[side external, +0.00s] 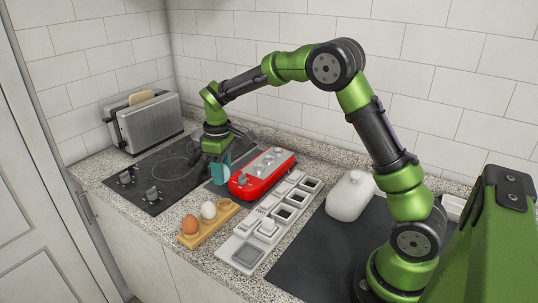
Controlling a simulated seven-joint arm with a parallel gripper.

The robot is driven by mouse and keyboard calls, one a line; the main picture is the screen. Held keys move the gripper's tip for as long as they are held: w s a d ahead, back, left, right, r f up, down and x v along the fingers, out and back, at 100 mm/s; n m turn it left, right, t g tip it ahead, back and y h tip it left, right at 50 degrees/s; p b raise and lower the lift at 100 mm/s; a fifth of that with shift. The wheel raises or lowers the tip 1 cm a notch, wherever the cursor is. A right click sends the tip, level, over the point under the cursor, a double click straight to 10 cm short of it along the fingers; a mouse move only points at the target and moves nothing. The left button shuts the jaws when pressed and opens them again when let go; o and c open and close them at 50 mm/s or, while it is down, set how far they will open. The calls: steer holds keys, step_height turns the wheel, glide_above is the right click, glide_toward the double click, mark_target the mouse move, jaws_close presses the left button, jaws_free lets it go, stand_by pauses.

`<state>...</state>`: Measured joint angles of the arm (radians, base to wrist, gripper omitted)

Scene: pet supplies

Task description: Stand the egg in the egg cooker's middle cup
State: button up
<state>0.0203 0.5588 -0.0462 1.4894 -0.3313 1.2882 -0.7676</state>
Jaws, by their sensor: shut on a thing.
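The egg cooker (247,190) is a long red box with a pale top holding a row of round cups; its middle cup looks empty. My gripper (219,174) points down just left of the cooker, beside its left end and apart from its cups. Its teal fingers are closed on a small pale thing, probably an egg, mostly hidden by the fingers. A brown egg (190,224) and a white egg (208,210) stand in a wooden holder (222,222) in front of the cooker; the holder's right end looks bare.
A black hob (150,172) with knobs and a silver toaster (146,124) holding bread lie to the left. A pale rack of square compartments (238,244) runs in front of the cooker. A white lidded container (350,195) stands right, on a dark mat (315,245) with free room.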

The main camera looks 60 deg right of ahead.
steer(key=s+a+r+m, duration=0.2)
steer(key=s+r+m, duration=0.2)
steer(key=s+r, duration=0.5)
steer(key=s+d+f+n+h, duration=0.1)
steer(key=s+d+f+n, duration=0.2)
steer(key=d+f, duration=0.35)
steer(key=s+d+f+n, duration=0.2)
steer(key=d+f, duration=0.1)
steer(key=d, duration=0.7)
steer(key=n, duration=0.4)
glide_above(263, 170)
steer(key=w+d, duration=0.2)
steer(key=d, duration=0.5)
steer(key=shift+w+a+f, duration=0.1)
steer(key=shift+a+f, duration=0.05)
steer(key=shift+f, duration=0.7)
steer(key=shift+w+f, duration=0.15)
steer(key=shift+f, duration=1.65)
steer(key=shift+f, duration=0.1)
